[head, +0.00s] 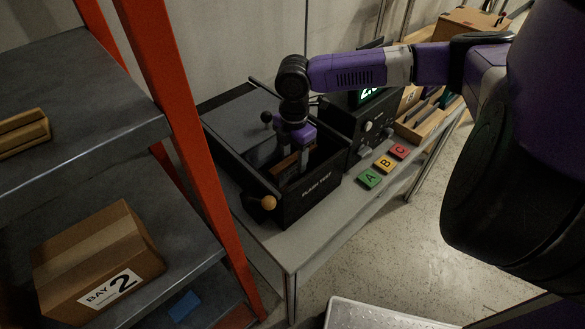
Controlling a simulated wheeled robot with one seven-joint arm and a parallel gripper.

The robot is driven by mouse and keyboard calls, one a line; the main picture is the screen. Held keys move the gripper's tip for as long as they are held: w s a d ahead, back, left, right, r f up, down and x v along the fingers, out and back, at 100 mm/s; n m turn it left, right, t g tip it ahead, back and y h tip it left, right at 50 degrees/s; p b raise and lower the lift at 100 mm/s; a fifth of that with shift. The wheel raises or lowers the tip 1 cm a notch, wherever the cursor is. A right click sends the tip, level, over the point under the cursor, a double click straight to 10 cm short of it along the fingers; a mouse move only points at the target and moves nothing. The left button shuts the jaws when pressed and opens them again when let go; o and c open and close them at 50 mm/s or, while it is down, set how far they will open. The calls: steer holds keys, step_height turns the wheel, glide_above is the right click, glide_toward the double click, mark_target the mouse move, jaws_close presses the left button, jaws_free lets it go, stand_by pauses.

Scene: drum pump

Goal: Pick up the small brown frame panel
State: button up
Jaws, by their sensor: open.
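A small brown frame panel (283,167) shows partly inside the open black test box (312,196). My purple arm reaches over the box from the right. My gripper (301,158) points down inside the box, right at the panel, and is open. The fingers overlap the panel in this view, and I cannot tell whether they touch it or stand around it. The panel's lower part is hidden by the box's front wall.
The box's lid is raised; an orange knob (268,202) sits at its front. A black instrument (368,120) stands close on the right. Tiles A (370,178), B (385,163) and C (399,151) lie on the table (300,246). An orange-post shelf (181,120) stands left.

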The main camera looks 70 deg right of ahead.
steer(key=shift+f, duration=1.5)
steer(key=shift+c, duration=0.2)
jaws_close()
steer(key=shift+r, duration=0.1)
step_height(320, 180, up, 20)
steer(key=b, duration=0.1)
steer(key=shift+b, duration=0.3)
